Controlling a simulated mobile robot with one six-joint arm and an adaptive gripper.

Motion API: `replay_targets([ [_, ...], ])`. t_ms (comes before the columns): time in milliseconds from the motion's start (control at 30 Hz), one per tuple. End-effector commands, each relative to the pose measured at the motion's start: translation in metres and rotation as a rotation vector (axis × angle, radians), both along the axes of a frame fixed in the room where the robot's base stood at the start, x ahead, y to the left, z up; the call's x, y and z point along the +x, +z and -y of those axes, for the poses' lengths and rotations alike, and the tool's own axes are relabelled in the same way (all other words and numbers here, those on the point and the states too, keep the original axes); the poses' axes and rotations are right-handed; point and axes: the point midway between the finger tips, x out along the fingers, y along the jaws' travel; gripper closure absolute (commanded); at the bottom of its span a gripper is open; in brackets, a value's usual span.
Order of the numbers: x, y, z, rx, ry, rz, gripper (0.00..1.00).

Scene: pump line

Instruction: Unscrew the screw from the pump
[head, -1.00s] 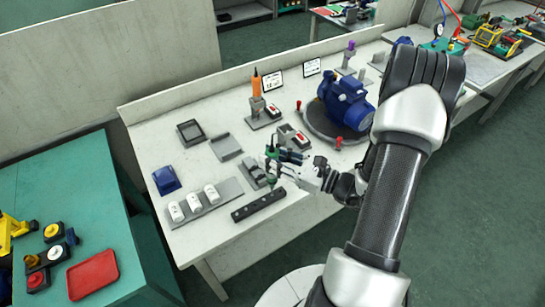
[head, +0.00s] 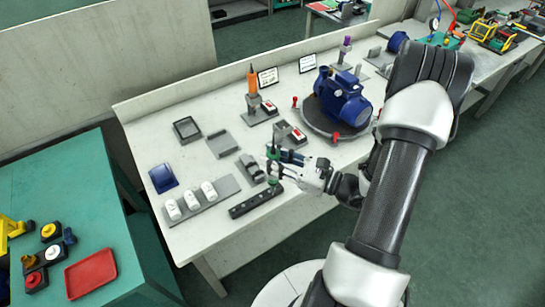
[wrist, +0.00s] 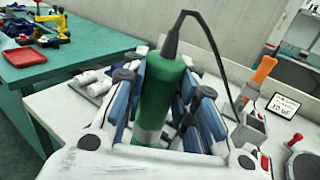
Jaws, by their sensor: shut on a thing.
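The pump (head: 342,97) is a blue motor-like body on a round grey turntable (head: 316,120) at the back right of the bench. Its screw is too small to make out. My gripper (head: 277,165) is left of and in front of the pump, low over the bench. In the wrist view, my gripper (wrist: 165,105) is shut on an upright green cylindrical tool (wrist: 160,88) with a black cable at its top. In the head view the tool's lower end is close to one end of a black bar with holes (head: 252,204); I cannot tell if they touch.
White cylinders on a grey holder (head: 227,187), a blue block (head: 163,179) and grey trays stand on the left of the bench. An orange-handled tool (head: 252,78) stands behind. A red tray (head: 91,272) lies on the green table.

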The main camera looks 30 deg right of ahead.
Motion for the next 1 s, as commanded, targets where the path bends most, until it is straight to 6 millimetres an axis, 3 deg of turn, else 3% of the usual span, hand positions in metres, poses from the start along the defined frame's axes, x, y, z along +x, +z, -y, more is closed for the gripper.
replay_targets([
  [567, 0.000, 0.002, 0.000, 0.001, 0.000, 0.001, 1.00],
  [1000, 0.000, 0.020, 0.000, 0.001, 0.000, 0.001, 1.00],
])
